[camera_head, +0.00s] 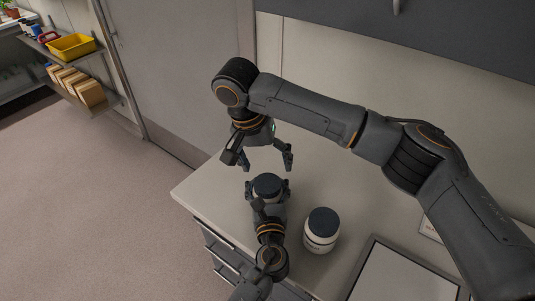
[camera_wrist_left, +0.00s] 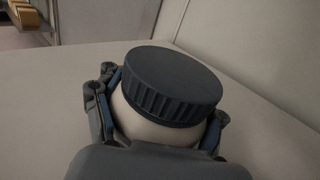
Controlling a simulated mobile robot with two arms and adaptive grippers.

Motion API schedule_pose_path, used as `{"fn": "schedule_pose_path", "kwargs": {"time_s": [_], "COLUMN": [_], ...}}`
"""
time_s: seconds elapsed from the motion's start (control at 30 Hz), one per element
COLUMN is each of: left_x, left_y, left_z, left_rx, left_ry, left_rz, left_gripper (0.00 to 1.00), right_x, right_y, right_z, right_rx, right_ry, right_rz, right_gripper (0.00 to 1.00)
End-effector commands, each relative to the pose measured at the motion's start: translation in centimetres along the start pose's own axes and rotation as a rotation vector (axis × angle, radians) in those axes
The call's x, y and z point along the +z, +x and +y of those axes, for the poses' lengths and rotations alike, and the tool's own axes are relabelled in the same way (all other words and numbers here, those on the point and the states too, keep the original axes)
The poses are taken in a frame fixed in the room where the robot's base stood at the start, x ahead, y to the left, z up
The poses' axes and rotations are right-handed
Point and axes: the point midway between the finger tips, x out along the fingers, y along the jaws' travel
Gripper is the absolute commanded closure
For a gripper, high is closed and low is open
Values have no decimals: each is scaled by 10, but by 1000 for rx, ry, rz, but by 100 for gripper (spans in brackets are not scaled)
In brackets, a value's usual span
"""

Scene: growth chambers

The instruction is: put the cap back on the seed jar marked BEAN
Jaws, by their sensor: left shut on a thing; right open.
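A white jar (camera_wrist_left: 150,127) with a dark ridged cap (camera_wrist_left: 172,83) fills the middle of the left wrist view. The cap sits over the jar's mouth; I cannot tell whether it is screwed tight. My left gripper (camera_head: 268,190) is shut around this jar's body at the counter's left part, and hides its label. The cap also shows in the head view (camera_head: 267,185). My right gripper (camera_head: 262,162) is open and empty, just above and beyond this cap. A second white jar (camera_head: 321,240) with a dark cap (camera_head: 323,221) stands to the right; its label is too small to read.
The pale counter (camera_head: 210,186) has free room left of the held jar. A dark-framed tray or panel (camera_head: 405,275) lies at the front right. A small label card (camera_head: 430,229) is near the wall. Shelves with a yellow bin (camera_head: 71,46) stand far left.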

Motion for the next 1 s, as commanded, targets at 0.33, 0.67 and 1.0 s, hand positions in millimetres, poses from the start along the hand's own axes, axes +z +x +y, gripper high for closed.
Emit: {"fn": "schedule_pose_path", "kwargs": {"time_s": [0.33, 0.67, 1.0], "left_x": [0, 0, 0], "left_y": [0, 0, 0], "left_z": [0, 0, 0], "left_rx": [0, 0, 0], "left_ry": [0, 0, 0], "left_rz": [1, 1, 1], "left_gripper": [100, 100, 100], "right_x": [-2, -4, -4], "right_y": [-9, -18, -22], "right_z": [4, 8, 8], "right_rx": [-106, -211, -251], "right_ry": [-663, -1240, -1480], "right_rz": [-22, 22, 60], "right_gripper": [19, 19, 19]}}
